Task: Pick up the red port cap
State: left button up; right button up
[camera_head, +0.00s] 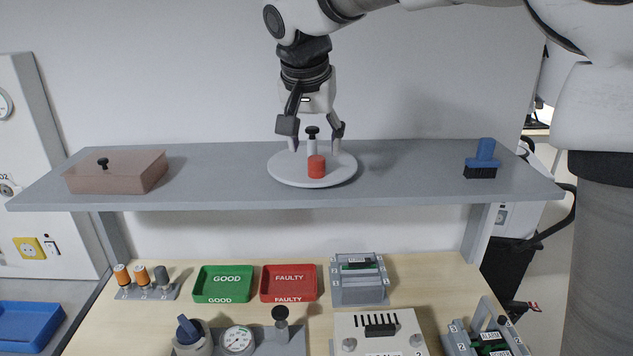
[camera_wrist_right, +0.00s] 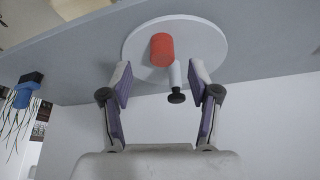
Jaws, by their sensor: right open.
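The red port cap (camera_head: 316,167) is a short red cylinder standing on a round white plate (camera_head: 340,178) on the grey shelf. A white post with a black knob (camera_head: 312,137) stands just behind the cap on the same plate. My right gripper (camera_head: 313,132) is open above the back of the plate, its fingers on either side of the post. In the right wrist view the red cap (camera_wrist_right: 162,47) lies beyond the fingertips of the open gripper (camera_wrist_right: 161,72), apart from them. The knobbed post (camera_wrist_right: 175,80) shows between the fingers. My left gripper is not in view.
A pinkish box with a black knob (camera_head: 118,172) sits at the shelf's left, and a blue brush (camera_head: 482,160) at its right. The shelf (camera_head: 220,170) is clear on both sides of the plate. Below, a bench holds a green tray (camera_head: 223,284), a red tray (camera_head: 289,283) and several devices.

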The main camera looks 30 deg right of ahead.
aim_at(316, 158)
jog(key=p+x, duration=0.1)
jog(key=x, duration=0.1)
jog(key=w+p+x, duration=0.1)
jog(key=x, duration=0.2)
jog(key=shift+d, duration=0.2)
jog(key=shift+s+d+f, duration=0.1)
jog(key=c, duration=0.9)
